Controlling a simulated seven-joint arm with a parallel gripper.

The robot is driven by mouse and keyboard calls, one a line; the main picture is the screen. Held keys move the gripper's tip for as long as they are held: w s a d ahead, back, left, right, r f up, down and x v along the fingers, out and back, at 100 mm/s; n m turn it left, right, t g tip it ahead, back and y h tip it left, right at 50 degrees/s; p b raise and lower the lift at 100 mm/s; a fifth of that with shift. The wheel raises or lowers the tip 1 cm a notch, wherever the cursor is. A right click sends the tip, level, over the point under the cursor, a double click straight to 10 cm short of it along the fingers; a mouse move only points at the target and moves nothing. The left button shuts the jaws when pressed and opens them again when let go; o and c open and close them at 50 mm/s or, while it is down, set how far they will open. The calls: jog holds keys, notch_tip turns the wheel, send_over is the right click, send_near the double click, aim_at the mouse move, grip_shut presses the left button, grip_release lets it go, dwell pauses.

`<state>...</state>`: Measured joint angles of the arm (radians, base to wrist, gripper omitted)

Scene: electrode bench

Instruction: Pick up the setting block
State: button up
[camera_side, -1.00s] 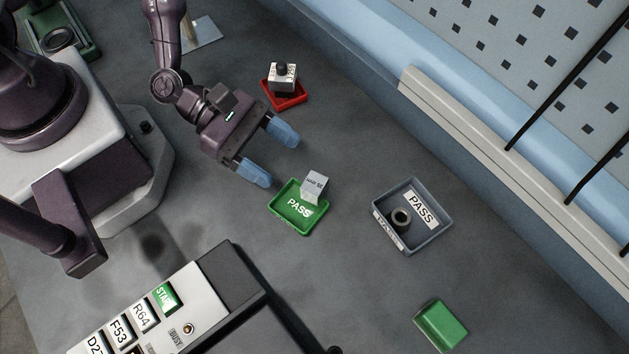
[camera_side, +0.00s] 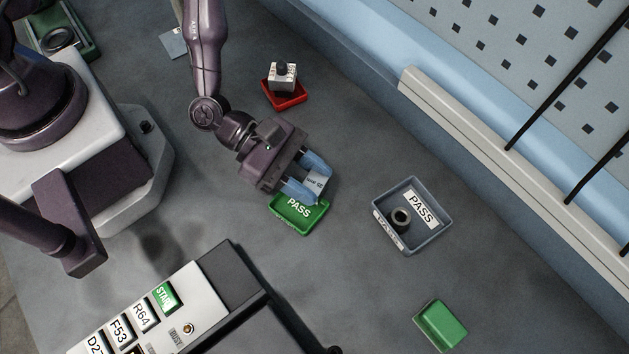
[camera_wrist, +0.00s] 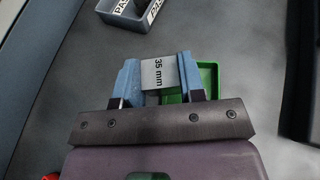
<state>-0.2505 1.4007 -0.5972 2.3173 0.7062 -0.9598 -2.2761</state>
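The setting block (camera_side: 317,182) is a small pale grey block with dark lettering. In the wrist view the block (camera_wrist: 160,73) reads "35 mm". It is between the two blue fingers of my gripper (camera_side: 308,178), and both fingers lie against its sides. The wrist view shows my gripper (camera_wrist: 159,76) with no clear gap beside the block. The green PASS tray (camera_side: 300,211) is under the block and the fingers; it also shows in the wrist view (camera_wrist: 208,78). I cannot tell whether the block still touches the tray.
A grey PASS bin (camera_side: 428,236) with a dark ring (camera_side: 401,217) stands to the right. A red tray (camera_side: 285,101) with a knobbed block (camera_side: 283,75) is behind. A labelled button panel (camera_side: 150,315) is in front.

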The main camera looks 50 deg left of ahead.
aim_at(309, 180)
grip_shut()
notch_tip(309, 180, up, 9)
jog(key=shift+f, duration=4.35)
